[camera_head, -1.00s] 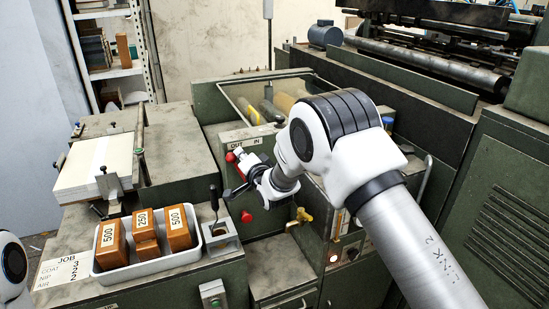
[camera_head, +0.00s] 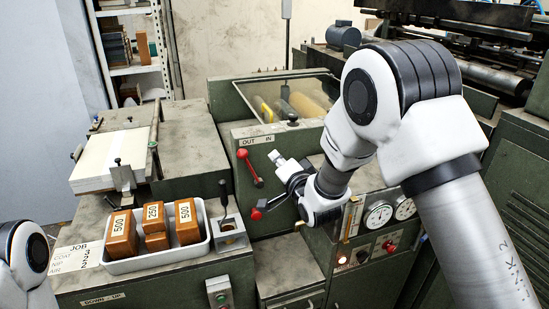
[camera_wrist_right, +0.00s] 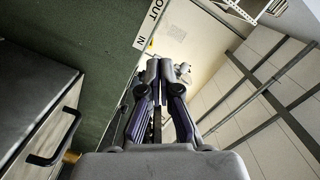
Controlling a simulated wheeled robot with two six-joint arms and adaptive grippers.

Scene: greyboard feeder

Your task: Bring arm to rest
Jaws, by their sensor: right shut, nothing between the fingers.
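My right arm reaches in from the right in the head view. Its right gripper (camera_head: 265,206) is shut and empty, in front of the green machine face below the OUT/IN label (camera_head: 257,141). A red lever (camera_head: 251,170) stands above and left of the gripper, and a red knob (camera_head: 256,214) is close beside its fingertips; I cannot tell whether they touch. In the right wrist view the dark fingers (camera_wrist_right: 164,72) are together with nothing between them. Of my left arm, only a white and black part shows at the lower left; its gripper is out of view.
A white tray (camera_head: 160,264) with brown blocks marked 500 and 250 stands at left. A paper stack (camera_head: 108,160) lies behind. Gauges (camera_head: 378,215) sit right of the gripper; a drawer handle (camera_wrist_right: 52,150) shows in the wrist view.

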